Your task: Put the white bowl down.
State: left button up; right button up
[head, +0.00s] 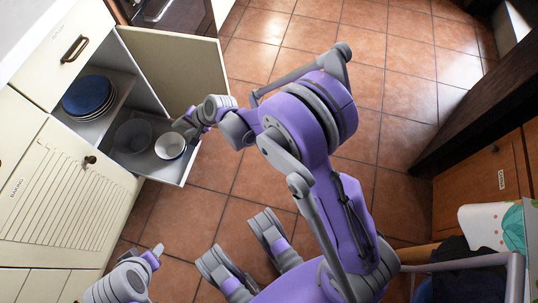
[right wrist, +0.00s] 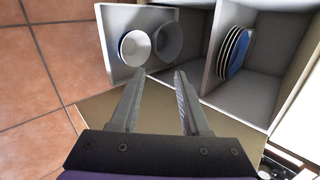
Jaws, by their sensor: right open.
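The white bowl (head: 170,146) sits upright on the lower shelf (head: 170,174) of the open cabinet, near its front edge. It also shows in the right wrist view (right wrist: 136,47), on the same pale shelf. My right gripper (head: 184,125) is just beside the bowl in the head view. In the right wrist view its two fingers (right wrist: 160,76) are spread with nothing between them, and the bowl lies beyond the tips, apart from them. My left gripper (head: 155,252) is at the bottom left of the head view, and its jaws are not clear.
A grey see-through bowl (head: 133,136) stands right beside the white bowl. A stack of plates with a blue top (head: 88,95) is on the higher shelf. The open cabinet door (head: 180,70) stands close to my right gripper. The tiled floor (head: 390,100) is clear.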

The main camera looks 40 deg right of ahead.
jog(key=s+d+r+n+g+h, duration=0.1)
jog(key=s+d+r+n, duration=0.2)
jog(key=s, duration=0.4)
jog(key=s+d+r+n+h, duration=0.1)
jog(key=s+d+r+n, duration=0.1)
jog(key=s+r, duration=0.35)
jog(key=s+d+n+h, duration=0.1)
jog(key=s+d+n, duration=0.2)
jog(key=s, duration=0.6)
jog(key=s+d+n+g+h, duration=0.1)
jog(key=s+d+n+h, duration=0.1)
jog(key=s, duration=0.7)
jog(key=shift+s+d+r+n+g+h, duration=0.35)
jog(key=shift+d+r+n, duration=0.15)
jog(key=shift+n, duration=0.2)
